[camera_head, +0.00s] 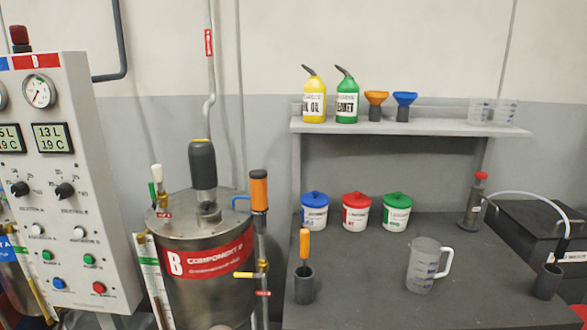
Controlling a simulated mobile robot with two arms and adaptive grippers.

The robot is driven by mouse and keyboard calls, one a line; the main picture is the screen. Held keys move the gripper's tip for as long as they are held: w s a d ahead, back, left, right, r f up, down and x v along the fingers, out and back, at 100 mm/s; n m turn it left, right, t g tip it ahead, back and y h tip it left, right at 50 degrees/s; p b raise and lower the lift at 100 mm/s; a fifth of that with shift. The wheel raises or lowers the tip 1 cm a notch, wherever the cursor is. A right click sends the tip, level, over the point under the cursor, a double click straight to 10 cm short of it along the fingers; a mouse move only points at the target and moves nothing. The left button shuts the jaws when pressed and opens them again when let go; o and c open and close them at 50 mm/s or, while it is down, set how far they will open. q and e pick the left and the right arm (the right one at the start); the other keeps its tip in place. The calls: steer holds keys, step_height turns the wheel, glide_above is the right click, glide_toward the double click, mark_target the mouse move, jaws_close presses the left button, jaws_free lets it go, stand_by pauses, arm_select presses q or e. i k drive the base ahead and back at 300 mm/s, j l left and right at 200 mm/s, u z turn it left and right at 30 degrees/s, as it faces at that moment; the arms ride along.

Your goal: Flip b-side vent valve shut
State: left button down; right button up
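The steel tank with the red "B COMPONENT B" label (210,262) stands left of centre. On its lid are a grey cylinder (203,165) and, at the left, a small fitting with a white top (157,173) and a red tag (163,215). A blue lever (241,197) sticks out left from beside the orange cylinder (259,190) at the tank's right. Lower on that same pipe is a yellow lever (243,275), lying roughly level, with a red tag (263,293) below. The tag text is too small to read, so I cannot tell which is the vent valve. Neither gripper is in view.
A control panel (75,190) with gauges and knobs stands left, close to the tank. A grey workbench (345,265) at right carries lidded tubs, a clear jug (424,265) and an orange-handled tool in a cup (304,285). A shelf (430,127) holds bottles and funnels.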

mark_target(152, 185)
steer(key=i+u, duration=0.1)
steer(key=u, duration=0.25)
steer(key=i+u, duration=0.1)
steer(key=u, duration=0.25)
steer(key=i+u, duration=0.15)
steer(key=u, duration=0.25)
steer(key=k+l, duration=0.05)
